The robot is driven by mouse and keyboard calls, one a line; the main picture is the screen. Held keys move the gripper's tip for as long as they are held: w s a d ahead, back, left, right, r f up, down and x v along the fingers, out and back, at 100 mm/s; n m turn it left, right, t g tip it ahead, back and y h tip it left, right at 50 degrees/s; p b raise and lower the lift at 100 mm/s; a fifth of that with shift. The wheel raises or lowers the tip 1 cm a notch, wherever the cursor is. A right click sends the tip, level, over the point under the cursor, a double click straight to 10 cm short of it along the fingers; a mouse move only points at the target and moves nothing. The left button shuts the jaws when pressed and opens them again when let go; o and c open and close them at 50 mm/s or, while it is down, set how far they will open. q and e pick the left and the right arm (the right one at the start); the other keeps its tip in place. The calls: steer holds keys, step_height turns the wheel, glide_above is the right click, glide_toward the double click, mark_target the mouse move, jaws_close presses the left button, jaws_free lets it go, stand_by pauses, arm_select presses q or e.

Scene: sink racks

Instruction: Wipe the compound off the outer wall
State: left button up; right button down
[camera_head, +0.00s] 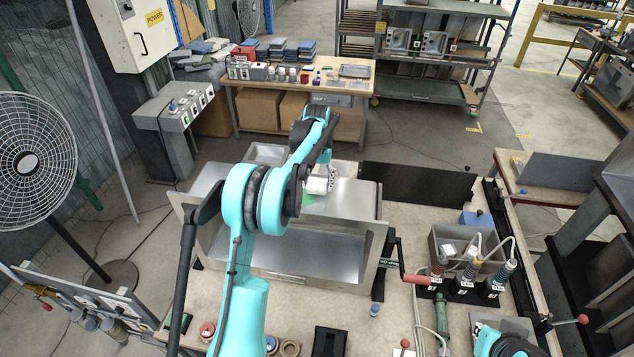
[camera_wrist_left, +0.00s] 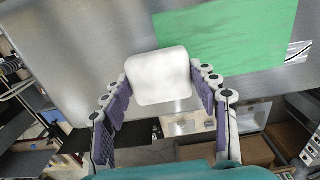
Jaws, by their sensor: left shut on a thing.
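My left gripper (camera_head: 322,180) is over the metal sink unit (camera_head: 352,200) in the middle of the head view. In the left wrist view, its two purple-padded fingers (camera_wrist_left: 160,88) are shut on a white rounded pad (camera_wrist_left: 158,76). A flat green patch of compound (camera_wrist_left: 232,38) lies on the grey metal wall (camera_wrist_left: 100,50), up and right of the pad. The pad's upper right edge meets or overlaps the patch's lower left part; I cannot tell whether it touches the metal. In the head view, a little green (camera_head: 309,199) shows beside the gripper. My right gripper's jaws do not show.
A grey caddy with several tubes (camera_head: 470,265) stands right of the unit, near a red-handled crank (camera_head: 415,279). A dark upright panel (camera_head: 415,190) stands behind at the right. Tape rolls (camera_head: 289,347) lie at the front edge. A fan (camera_head: 30,160) stands left.

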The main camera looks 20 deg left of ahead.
arm_select(q)
steer(key=shift+f+b, duration=0.45)
steer(key=shift+f, duration=0.2)
